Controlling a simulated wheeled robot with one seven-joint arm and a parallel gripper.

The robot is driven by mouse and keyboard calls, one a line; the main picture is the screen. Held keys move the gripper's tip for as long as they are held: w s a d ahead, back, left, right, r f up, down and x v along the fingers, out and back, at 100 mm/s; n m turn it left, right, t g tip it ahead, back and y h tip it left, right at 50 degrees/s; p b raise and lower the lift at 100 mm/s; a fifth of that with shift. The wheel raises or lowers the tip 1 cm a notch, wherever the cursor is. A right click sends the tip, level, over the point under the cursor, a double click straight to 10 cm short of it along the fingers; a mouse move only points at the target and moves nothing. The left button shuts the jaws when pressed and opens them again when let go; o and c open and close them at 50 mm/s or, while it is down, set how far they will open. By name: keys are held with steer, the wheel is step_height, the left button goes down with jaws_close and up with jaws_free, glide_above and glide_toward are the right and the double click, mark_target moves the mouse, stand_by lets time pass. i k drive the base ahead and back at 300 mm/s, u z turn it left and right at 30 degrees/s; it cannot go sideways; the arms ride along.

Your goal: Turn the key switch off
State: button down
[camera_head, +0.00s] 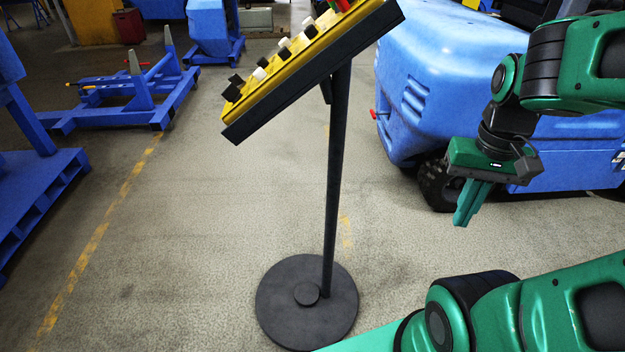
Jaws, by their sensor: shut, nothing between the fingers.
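A yellow control panel (268,88) with a dark edge is mounted tilted on a black post (338,180) with a round base (280,311). Several black and white knobs or switches (260,73) stand up from its face, with a red and a green part at the cut-off upper end. I cannot tell which of them is the key switch. My gripper (463,222) is shut and empty, pointing down, to the right of the post and apart from the panel.
A blue vehicle (430,70) with a black wheel stands behind my arm on the right. Blue wheeled frames (130,95) and a blue rack (40,190) are on the left. The floor around the stand is clear.

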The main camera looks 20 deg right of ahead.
mark_target(237, 81)
steer(key=k, duration=1.25)
steer(key=u, duration=0.35)
steer(key=i, duration=0.9)
steer(key=z, duration=0.1)
